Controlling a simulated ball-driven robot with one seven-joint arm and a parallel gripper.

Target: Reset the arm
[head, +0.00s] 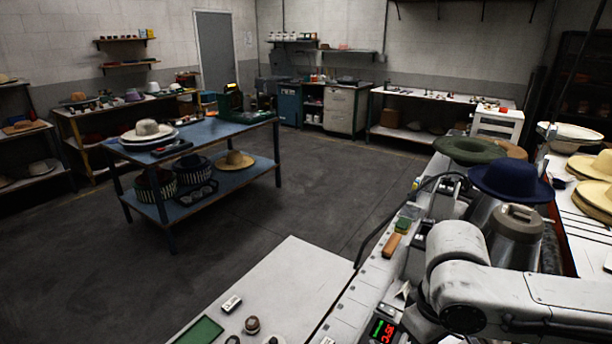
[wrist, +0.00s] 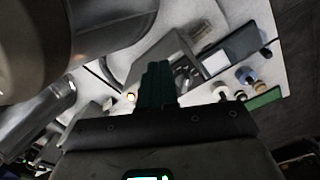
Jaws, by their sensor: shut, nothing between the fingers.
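My arm shows at the lower right of the head view, white with rounded joints, folded low beside the hat press. Its end is out of that view. In the wrist view my gripper (wrist: 158,84) is at the centre, dark, with its fingers together and nothing between them. It points toward a white machine surface with small knobs, a grey block and a green patch (wrist: 262,99). I cannot tell the distance between the fingertips and that surface.
A blue hat (head: 511,179) and a green hat (head: 468,150) sit on the press at right. A white worktop (head: 290,280) lies in front. A blue table (head: 215,130) with hats stands at left. The grey floor (head: 310,190) between is clear.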

